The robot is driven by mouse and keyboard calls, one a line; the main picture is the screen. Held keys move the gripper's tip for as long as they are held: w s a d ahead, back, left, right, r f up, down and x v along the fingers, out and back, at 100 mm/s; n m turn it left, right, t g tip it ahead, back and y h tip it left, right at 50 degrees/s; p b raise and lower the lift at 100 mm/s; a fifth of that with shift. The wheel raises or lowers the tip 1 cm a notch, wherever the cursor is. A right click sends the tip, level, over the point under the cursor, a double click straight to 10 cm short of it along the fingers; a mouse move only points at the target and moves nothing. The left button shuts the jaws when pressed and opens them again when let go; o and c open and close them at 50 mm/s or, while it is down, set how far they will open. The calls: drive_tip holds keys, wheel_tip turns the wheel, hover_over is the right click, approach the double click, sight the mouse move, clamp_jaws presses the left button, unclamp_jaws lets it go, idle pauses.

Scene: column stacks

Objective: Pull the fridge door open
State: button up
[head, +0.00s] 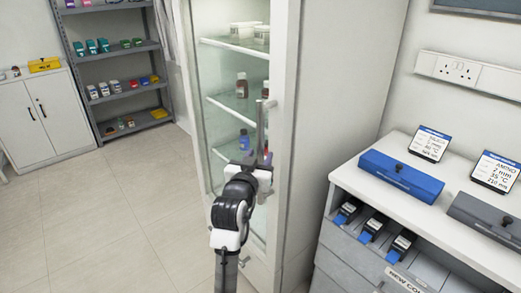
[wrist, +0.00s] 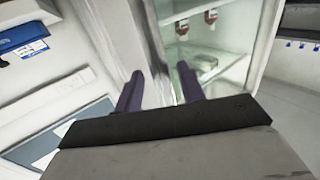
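The fridge (head: 335,90) is a tall white cabinet with a glass-fronted door (head: 283,75). The door appears closed. A vertical grey bar handle (head: 261,125) runs along the right side of the door. My gripper (head: 262,165) is at the lower part of this handle, in front of the door. In the wrist view my gripper (wrist: 160,90) shows two dark fingers standing clearly apart, with pale door frame behind the gap.
Bottles (head: 242,85) and tubs stand on the fridge shelves. A white counter (head: 450,215) with a blue box (head: 400,176) stands close on the right. A grey shelf rack (head: 115,75) and white cabinet (head: 45,118) are at back left. The floor (head: 110,220) on the left is clear.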

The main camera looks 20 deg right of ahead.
drive_tip(key=shift+x, duration=1.05)
clamp_jaws()
